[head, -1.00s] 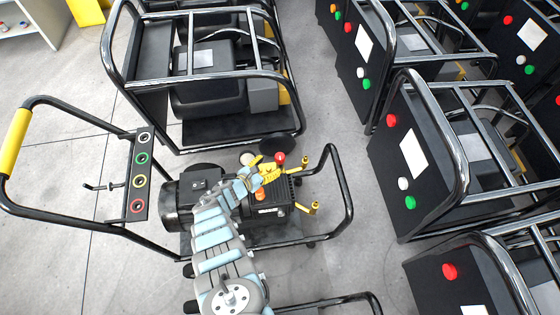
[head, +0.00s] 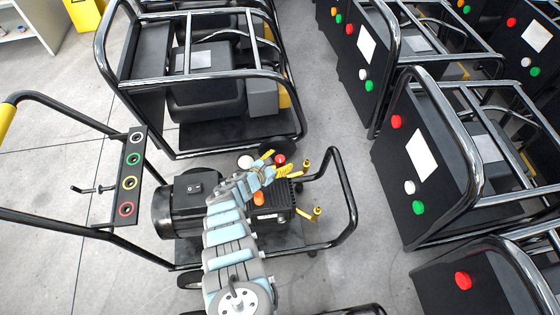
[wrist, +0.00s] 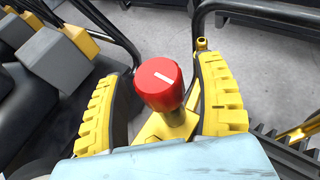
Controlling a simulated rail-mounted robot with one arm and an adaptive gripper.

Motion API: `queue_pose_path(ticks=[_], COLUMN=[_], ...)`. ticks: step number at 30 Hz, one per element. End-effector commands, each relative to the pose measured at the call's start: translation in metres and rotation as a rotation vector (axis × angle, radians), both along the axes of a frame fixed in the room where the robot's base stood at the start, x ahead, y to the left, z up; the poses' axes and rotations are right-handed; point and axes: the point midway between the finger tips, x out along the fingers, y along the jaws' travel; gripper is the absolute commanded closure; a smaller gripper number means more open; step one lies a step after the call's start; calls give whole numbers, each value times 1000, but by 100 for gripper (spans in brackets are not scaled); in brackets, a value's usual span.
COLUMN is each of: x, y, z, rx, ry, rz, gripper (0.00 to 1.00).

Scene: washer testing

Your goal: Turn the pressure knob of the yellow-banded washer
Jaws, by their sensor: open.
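The yellow-banded washer stands in the middle of the head view, with a black motor (head: 178,207) and a yellow grip (head: 7,116) on its push handle. Its red pressure knob (head: 280,160) shows just beyond my gripper (head: 275,165). In the wrist view the red knob (wrist: 160,84) has a white mark on its top and sits on a yellow fitting (wrist: 166,128). My open gripper (wrist: 165,92) has one yellow-padded finger on each side of the knob. Gaps show between knob and fingers. The knob's lower stem is partly hidden by my wrist.
An orange knob (head: 258,198) and yellow outlets (head: 310,214) sit close to my gripper. The washer's black tube frame (head: 347,190) curves around at the right. Another framed washer (head: 205,83) stands behind, and black panelled washers (head: 425,150) stand right. Bare floor lies between.

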Motion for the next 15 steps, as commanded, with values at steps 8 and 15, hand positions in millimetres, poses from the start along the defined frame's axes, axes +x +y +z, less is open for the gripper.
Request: queue_pose_path(ticks=[8,15], x=[0,0], y=[0,0], z=[0,0], rx=[1,1], ry=[-1,-1], rz=[0,0], gripper=[76,95])
